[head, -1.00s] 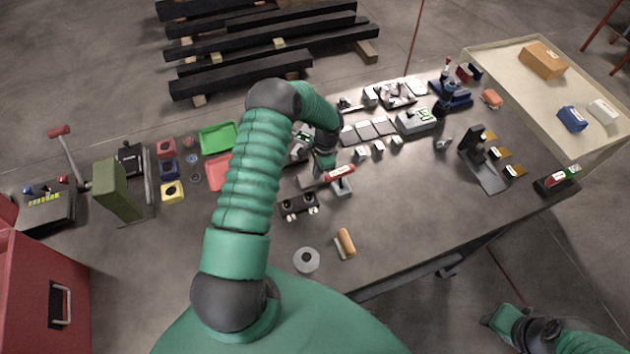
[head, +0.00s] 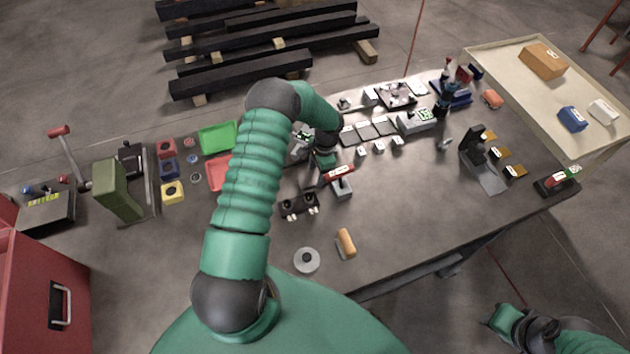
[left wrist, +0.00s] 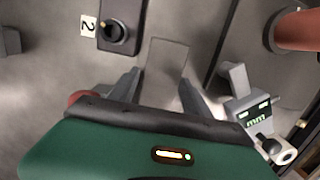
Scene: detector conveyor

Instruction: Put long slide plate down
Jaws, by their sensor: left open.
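A thin grey rectangular plate (left wrist: 168,62), which looks like the long slide plate, lies flat on the dark surface in the left wrist view. My left gripper (left wrist: 158,90) is open, with one finger on each side of the plate's near end. I see gaps beside the plate, and its near end is hidden by my gripper body. In the head view my left gripper (head: 322,172) is low over the table beside a red-handled tool, mostly hidden by my arm; I cannot make out the plate there. My right gripper (head: 500,317) is at the lower right, off the table, its fingers unclear.
The red-handled tool (head: 340,173) rests on a grey block (head: 343,188). A black two-knob unit (head: 299,206) stands in front of the gripper. The table (head: 420,205) is clear at centre right.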

